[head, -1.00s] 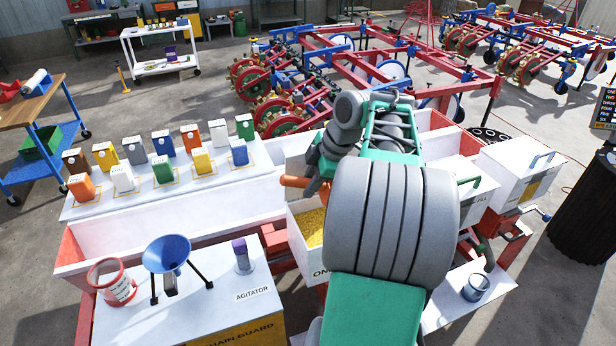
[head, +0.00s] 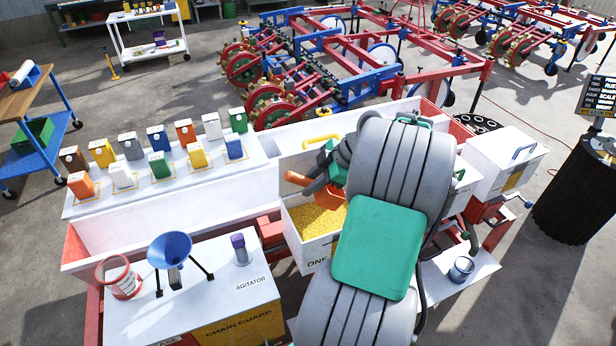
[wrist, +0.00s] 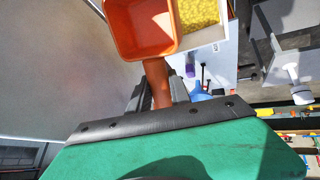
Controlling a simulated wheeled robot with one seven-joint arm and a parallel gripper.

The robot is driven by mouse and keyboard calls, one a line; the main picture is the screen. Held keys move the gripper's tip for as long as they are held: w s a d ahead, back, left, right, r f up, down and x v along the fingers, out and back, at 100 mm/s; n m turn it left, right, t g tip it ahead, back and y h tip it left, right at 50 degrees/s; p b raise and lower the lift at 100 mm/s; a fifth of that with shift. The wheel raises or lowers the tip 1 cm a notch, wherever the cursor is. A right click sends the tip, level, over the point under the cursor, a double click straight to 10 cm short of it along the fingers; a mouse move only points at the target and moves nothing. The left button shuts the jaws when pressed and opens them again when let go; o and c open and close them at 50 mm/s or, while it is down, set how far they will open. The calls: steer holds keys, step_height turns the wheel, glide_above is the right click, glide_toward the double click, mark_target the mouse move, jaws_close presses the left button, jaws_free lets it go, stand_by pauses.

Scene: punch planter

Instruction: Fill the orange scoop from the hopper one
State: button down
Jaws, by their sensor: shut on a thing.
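The orange scoop (head: 327,199) hangs above the yellow grain in hopper one. My gripper (head: 322,182) is shut on the scoop's handle (wrist: 157,85). In the wrist view the scoop's bowl (wrist: 142,25) shows at the top, its inside bare orange with no grain visible. Hopper one (head: 308,250) is a white open box labelled "ONE", with a layer of yellow grain (head: 312,219) inside. In the wrist view the grain (wrist: 198,14) lies just right of the scoop. My arm hides the hopper's right part. I cannot tell whether the scoop touches the grain.
A lidded white hopper (head: 503,158) stands to the right. A blue funnel (head: 170,249) on a stand and the agitator post (head: 240,250) are on the left bench. Several coloured cartons (head: 157,140) line the back shelf. A blue cup (head: 461,269) sits at right.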

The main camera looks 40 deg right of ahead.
mark_target(297, 184)
steer(key=shift+f+b, duration=3.85)
steer(key=shift+f, duration=2.15)
steer(key=shift+w+a+r+p, duration=0.1)
steer(key=shift+r+p, duration=1.95)
steer(key=shift+r, duration=1)
steer(key=shift+w+a+r+p, duration=0.1)
steer(key=shift+r+p, duration=1.95)
steer(key=shift+r, duration=1)
steer(key=shift+a+f+b, duration=0.1)
steer(key=shift+f+b, duration=0.15)
steer(key=shift+b, duration=0.5)
steer(key=shift+a+h+b, duration=0.1)
steer(key=shift+h+b, duration=0.2)
steer(key=h+b, duration=0.1)
steer(key=b, duration=0.2)
steer(key=a+g+h+b, duration=0.1)
steer(key=b, duration=0.3)
steer(key=g+h+b, duration=0.1)
steer(key=b, duration=0.2)
steer(key=shift+w+a+f+n, duration=0.2)
steer(key=shift+w+a+n, duration=0.1)
steer(key=shift+w, duration=0.1)
steer(key=b, duration=0.3)
steer(key=h+b, duration=0.1)
steer(key=b, duration=0.2)
steer(key=shift+w+a+g, duration=0.15)
steer(key=shift+a+g, duration=0.1)
steer(key=shift+g, duration=0.05)
